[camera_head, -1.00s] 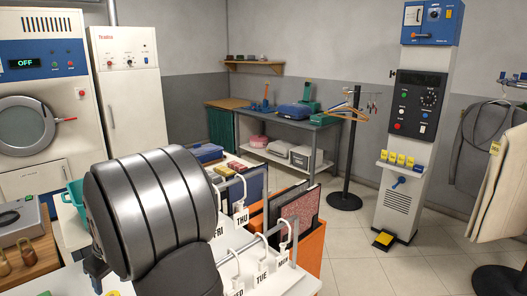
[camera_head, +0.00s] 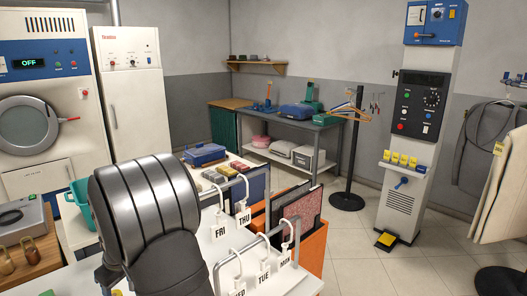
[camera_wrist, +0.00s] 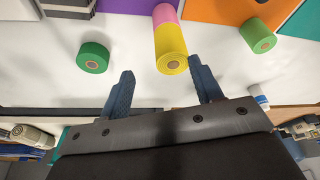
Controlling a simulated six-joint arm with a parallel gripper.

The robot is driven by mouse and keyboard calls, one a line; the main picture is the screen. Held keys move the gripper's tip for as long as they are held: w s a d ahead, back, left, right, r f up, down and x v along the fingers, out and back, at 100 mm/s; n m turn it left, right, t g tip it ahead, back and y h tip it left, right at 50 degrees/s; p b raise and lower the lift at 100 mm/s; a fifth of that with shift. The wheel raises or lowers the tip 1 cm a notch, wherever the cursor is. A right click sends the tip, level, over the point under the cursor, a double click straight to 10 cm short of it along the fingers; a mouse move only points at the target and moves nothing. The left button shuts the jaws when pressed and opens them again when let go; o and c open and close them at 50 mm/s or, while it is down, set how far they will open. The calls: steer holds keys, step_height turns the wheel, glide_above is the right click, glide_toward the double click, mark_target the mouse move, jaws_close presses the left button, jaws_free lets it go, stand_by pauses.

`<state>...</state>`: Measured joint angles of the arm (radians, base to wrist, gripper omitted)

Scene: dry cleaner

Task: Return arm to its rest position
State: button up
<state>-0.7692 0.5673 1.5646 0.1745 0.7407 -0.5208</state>
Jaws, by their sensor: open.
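My gripper (camera_wrist: 166,88) shows in the wrist view with its two blue fingers spread well apart and nothing between them. It is above a white surface (camera_wrist: 135,45). A yellow roll with a pink one behind it (camera_wrist: 171,45) lies just beyond the fingers, apart from them. A green roll (camera_wrist: 93,57) lies to the left, and another green roll (camera_wrist: 258,36) lies to the right. In the head view my arm fills the lower left and hides part of the white table (camera_head: 235,240); the gripper does not show there.
White day tags hang on hooks at the rack, among them FRI (camera_head: 220,228) and THU (camera_head: 242,214). An orange bin (camera_head: 314,245) holds upright panels. A blue case (camera_head: 205,154) and a teal basket (camera_head: 80,205) stand near my arm. Open floor (camera_head: 355,250) lies to the right.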

steer(key=w+d+r, duration=0.3)
steer(key=d+r, duration=0.2)
steer(key=d, duration=0.4)
steer(key=s+a+f+n, duration=0.1)
steer(key=s+a+f, duration=0.3)
steer(key=a, duration=0.8)
steer(key=s+a+f+n+g, duration=0.1)
steer(key=s+a+f, duration=0.3)
steer(key=a, duration=0.9)
steer(key=s+a+f+n, duration=0.3)
steer(key=s+a, duration=0.5)
steer(key=a, duration=0.4)
steer(key=shift+a+f, duration=0.2)
steer(key=shift+f, duration=0.5)
